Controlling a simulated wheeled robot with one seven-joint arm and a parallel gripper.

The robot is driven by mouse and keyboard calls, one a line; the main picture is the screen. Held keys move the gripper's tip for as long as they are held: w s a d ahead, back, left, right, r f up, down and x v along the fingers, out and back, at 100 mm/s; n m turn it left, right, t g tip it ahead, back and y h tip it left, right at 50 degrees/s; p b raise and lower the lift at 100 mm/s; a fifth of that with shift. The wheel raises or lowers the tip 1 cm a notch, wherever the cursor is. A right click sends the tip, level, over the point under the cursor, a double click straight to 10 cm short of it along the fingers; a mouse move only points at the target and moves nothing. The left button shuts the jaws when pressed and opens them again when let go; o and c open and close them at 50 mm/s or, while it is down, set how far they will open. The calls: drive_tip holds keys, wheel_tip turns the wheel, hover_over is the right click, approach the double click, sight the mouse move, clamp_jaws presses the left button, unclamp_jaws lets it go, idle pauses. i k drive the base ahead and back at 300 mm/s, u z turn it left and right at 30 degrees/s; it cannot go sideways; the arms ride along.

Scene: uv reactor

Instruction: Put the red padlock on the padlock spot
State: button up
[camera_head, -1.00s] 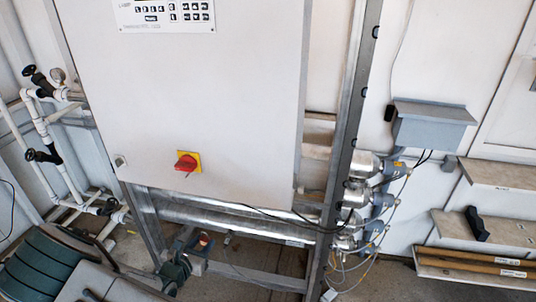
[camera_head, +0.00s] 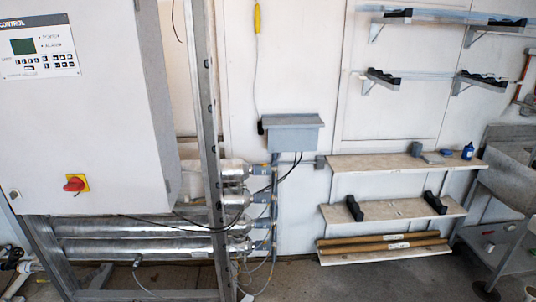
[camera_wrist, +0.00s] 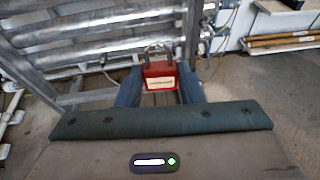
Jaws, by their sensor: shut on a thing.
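The red padlock (camera_wrist: 158,74), with a metal shackle on top and a pale label on its front, shows upright in the wrist view. My gripper (camera_wrist: 160,88) is shut on the padlock's body, with a blue finger on each side of it. It holds the padlock in the air in front of the metal pipes. Neither the gripper nor the padlock can be made out in the head view. I cannot tell which place is the padlock spot; no marking for it is readable on the wooden shelves (camera_head: 390,165).
A white control cabinet (camera_head: 95,120) with a red-yellow switch (camera_head: 75,184) stands left, above silver pipes (camera_head: 140,246). A grey box (camera_head: 291,133) hangs on the wall. The middle shelf (camera_head: 390,210) carries black brackets; wooden bars (camera_head: 375,243) lie below. A metal sink (camera_head: 510,175) stands right.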

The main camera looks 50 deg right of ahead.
sight(422, 163)
drive_tip(key=u, duration=2.3)
drive_tip(key=k, duration=3)
drive_tip(key=z, duration=3.35)
